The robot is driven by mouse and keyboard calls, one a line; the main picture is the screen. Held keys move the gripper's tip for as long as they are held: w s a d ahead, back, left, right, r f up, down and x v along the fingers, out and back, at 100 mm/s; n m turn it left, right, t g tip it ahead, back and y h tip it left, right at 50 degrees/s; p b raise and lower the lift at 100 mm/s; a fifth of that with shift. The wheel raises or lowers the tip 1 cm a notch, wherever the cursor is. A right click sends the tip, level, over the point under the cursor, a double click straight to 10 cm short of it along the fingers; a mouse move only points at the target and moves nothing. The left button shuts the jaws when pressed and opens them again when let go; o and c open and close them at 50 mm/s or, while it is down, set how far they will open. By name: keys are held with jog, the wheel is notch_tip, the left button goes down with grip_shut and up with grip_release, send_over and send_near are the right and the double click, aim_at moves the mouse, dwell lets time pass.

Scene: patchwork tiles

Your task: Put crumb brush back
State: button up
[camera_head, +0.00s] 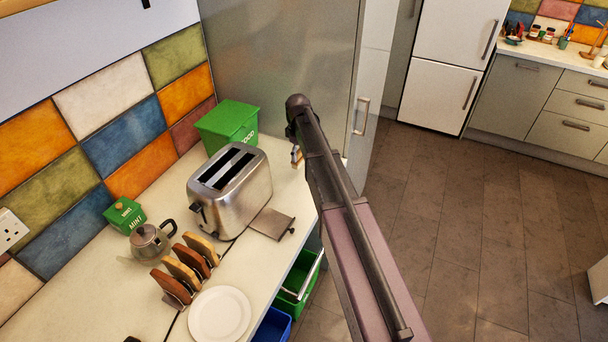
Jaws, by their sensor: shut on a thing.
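My arm (340,205) crosses the middle of the view above the counter's edge, and my gripper does not show; the arm hides the place behind it. I cannot make out a crumb brush for certain. A small tan and dark thing (296,156) peeks out at the arm's left side, over the back right of the counter. It is too small and too covered to tell what it is. The steel toaster (230,190) stands on the counter, with a flat grey metal tray (270,223) sticking out at its lower right.
A green food box (228,124) stands behind the toaster. A mint tin (124,214), a small teapot (152,241), a rack of toast-shaped pieces (187,268) and a white plate (219,314) are left and front. Green (299,283) and blue (273,326) bins sit below the counter edge. Floor at right is clear.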

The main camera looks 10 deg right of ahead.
aim_at(303, 163)
jog(key=s+f+b, duration=0.1)
jog(key=s, duration=1.3)
jog(key=shift+s+f+n, duration=0.25)
jog(key=shift+n, duration=0.05)
jog(key=shift+w+b, duration=0.1)
jog(key=shift+b, duration=0.2)
jog(key=w, duration=0.4)
jog(key=w+d+f+b, duration=0.1)
jog(key=w, duration=0.9)
jog(key=shift+w+d+f, duration=0.2)
jog(key=shift+w+d, duration=0.05)
jog(key=shift+d, duration=0.05)
jog(key=shift+w, duration=0.5)
jog(key=shift+w+f+b, duration=0.2)
jog(key=shift+f+b, duration=0.05)
jog(key=shift+b, duration=0.2)
jog(key=shift+f+b, duration=1.55)
